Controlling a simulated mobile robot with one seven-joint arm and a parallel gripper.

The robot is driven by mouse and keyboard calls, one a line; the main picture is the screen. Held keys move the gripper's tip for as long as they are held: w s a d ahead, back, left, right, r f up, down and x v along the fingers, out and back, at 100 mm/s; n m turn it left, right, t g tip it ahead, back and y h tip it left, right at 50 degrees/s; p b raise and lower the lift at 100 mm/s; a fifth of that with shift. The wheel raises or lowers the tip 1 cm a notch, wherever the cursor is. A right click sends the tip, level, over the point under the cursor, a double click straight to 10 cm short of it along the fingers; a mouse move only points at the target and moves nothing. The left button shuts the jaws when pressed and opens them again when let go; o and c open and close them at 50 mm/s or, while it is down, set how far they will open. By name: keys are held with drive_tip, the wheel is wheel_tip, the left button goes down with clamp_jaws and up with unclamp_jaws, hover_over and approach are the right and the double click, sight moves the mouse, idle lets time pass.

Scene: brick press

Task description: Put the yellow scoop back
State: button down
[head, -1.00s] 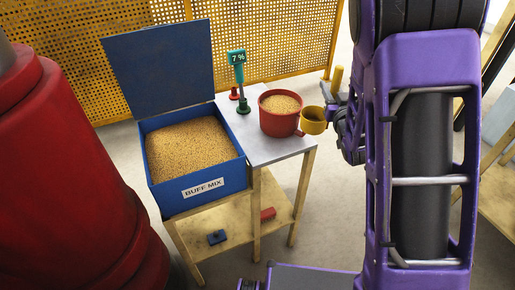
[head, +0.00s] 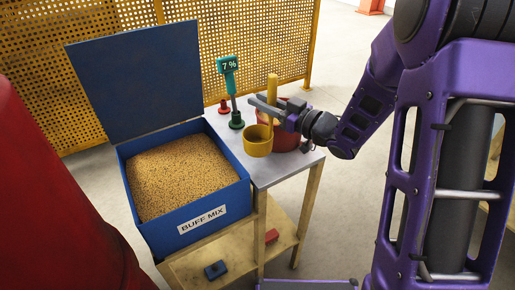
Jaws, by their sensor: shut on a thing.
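The yellow scoop (head: 257,142) has a round cup and an upright handle. My gripper (head: 270,105) comes from the right and is shut on the handle. The cup shows in front of the red pot (head: 288,141), over the grey table top (head: 272,172). I cannot tell whether the cup touches the table or hangs just above it. The red pot is partly hidden behind the scoop and my gripper. The blue bin marked BUFF MIX (head: 185,223) stands left of the scoop, lid open, full of tan grain.
A green meter reading 7 % (head: 229,66) stands on the table behind the scoop, with a small red piece (head: 224,106) beside it. A blue block (head: 215,269) and a red block (head: 271,236) lie on the lower shelf. A yellow perforated fence (head: 270,35) closes the back.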

wheel_tip(320, 180, down, 8)
drive_tip(key=shift+r+b, duration=0.15)
drive_tip(key=shift+b, duration=0.5)
drive_tip(key=c, duration=0.7)
unclamp_jaws()
approach(271, 131)
drive_tip(key=shift+w+a+f, duration=0.2)
drive_tip(key=shift+w, duration=0.2)
drive_tip(key=shift+w+a+f, duration=0.2)
drive_tip(key=shift+w, duration=0.2)
